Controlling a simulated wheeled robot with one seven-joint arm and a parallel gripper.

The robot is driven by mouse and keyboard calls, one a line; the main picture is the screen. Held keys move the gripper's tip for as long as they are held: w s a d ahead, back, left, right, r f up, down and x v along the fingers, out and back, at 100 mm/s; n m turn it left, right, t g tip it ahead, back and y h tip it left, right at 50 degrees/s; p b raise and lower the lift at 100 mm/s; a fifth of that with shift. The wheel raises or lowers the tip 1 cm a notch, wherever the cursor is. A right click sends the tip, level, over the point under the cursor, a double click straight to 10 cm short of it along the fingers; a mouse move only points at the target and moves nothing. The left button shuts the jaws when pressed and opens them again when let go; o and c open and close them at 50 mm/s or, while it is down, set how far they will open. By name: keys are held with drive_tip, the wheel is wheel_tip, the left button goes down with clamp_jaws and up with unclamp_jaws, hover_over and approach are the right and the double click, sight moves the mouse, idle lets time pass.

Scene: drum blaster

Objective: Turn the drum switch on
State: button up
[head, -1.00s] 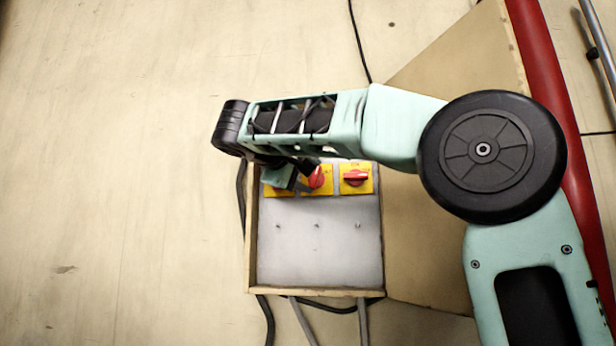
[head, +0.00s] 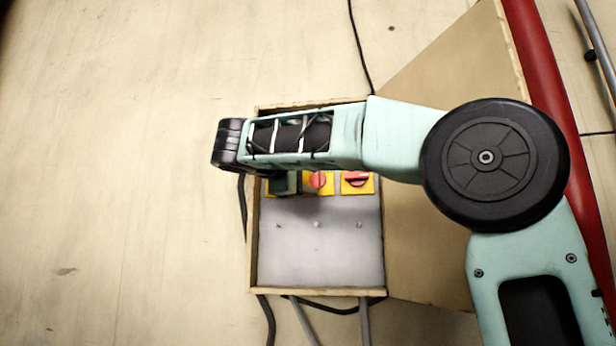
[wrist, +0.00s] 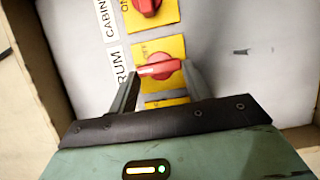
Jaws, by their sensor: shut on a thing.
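The drum switch is a red rotary knob (wrist: 160,69) on a yellow plate, beside a label partly reading DRUM (wrist: 121,67) in the wrist view. An OFF mark shows above the knob. Its handle lies crosswise, with its white-marked end towards the label. My gripper (wrist: 160,76) is shut on this knob, one finger on each side. In the head view it is the middle knob (head: 317,180), with my green gripper body (head: 285,184) against its left side and the fingertips hidden.
A cabin switch (head: 356,179) sits to the right, its handle horizontal. A third yellow plate (wrist: 166,102) lies on the other side, mostly covered by my gripper. A raised wooden rim (head: 385,250) surrounds the grey panel (head: 318,255).

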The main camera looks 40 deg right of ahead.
drive_tip(key=o, duration=1)
drive_tip(key=shift+a, duration=0.1)
drive_tip(key=b+v, duration=0.3)
drive_tip(key=v, duration=1.4)
drive_tip(key=shift+s+a+f+b, duration=0.1)
drive_tip(key=shift+s+a+b, duration=0.05)
drive_tip(key=shift+b, duration=0.25)
